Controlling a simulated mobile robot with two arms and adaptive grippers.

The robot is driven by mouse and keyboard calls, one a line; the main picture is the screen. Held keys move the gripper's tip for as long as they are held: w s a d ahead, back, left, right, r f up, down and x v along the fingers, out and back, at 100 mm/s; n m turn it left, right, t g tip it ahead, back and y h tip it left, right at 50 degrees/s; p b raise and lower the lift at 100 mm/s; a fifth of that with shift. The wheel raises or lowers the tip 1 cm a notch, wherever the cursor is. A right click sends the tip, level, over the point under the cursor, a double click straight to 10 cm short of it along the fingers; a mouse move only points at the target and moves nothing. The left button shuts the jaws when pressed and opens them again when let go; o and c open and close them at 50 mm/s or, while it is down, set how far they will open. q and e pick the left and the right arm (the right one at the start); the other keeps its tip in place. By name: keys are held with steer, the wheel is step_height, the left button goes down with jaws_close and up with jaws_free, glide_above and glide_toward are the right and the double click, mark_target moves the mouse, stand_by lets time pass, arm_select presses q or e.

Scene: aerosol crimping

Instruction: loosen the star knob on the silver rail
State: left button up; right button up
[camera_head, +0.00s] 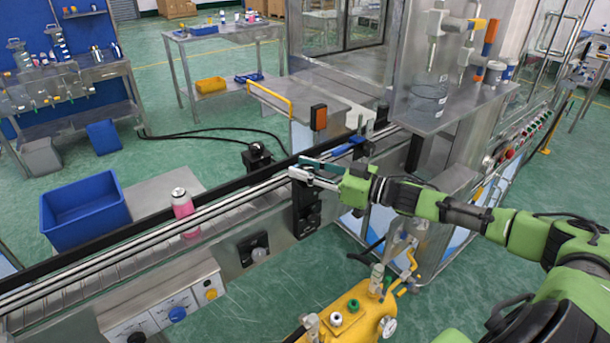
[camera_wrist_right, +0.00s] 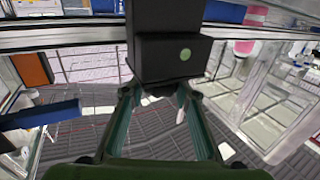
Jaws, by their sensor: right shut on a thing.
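The silver rail (camera_head: 230,203) runs diagonally along the conveyor in the head view. It crosses the top of the right wrist view (camera_wrist_right: 65,38). My right gripper (camera_head: 303,172) is at the rail, above a black fitting (camera_head: 307,212) on the conveyor's front. In the right wrist view, my gripper's fingers (camera_wrist_right: 155,92) reach a black block (camera_wrist_right: 165,58) with a pale green dot and are shut on a black part there. The star shape of the knob is not visible; the block and fingers hide it. My left gripper is in neither view.
A pink bottle (camera_head: 184,212) stands by the conveyor left of my gripper, near a blue crate (camera_head: 85,208). An orange block (camera_head: 319,118) and a blue bar (camera_head: 345,148) are close beyond the gripper. A yellow tank (camera_head: 350,312) stands in front.

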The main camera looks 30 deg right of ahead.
mark_target(304, 168)
steer(key=n+g+y+b, duration=0.1)
steer(key=n+g+y, duration=0.1)
steer(key=y, duration=0.1)
steer(key=shift+w+d+n+b, duration=0.1)
steer(key=shift+n+b, duration=0.2)
steer(key=shift+b, duration=0.1)
steer(key=shift+n+g+y+b, duration=0.35)
steer(key=shift+n+g+y, duration=0.45)
steer(key=shift+g+y, duration=0.4)
steer(key=shift+g, duration=0.2)
steer(key=o, duration=1.1)
steer(key=shift+a, duration=0.2)
steer(key=shift+r, duration=0.15)
step_height(304, 168, up, 10)
steer(key=shift+f, duration=0.1)
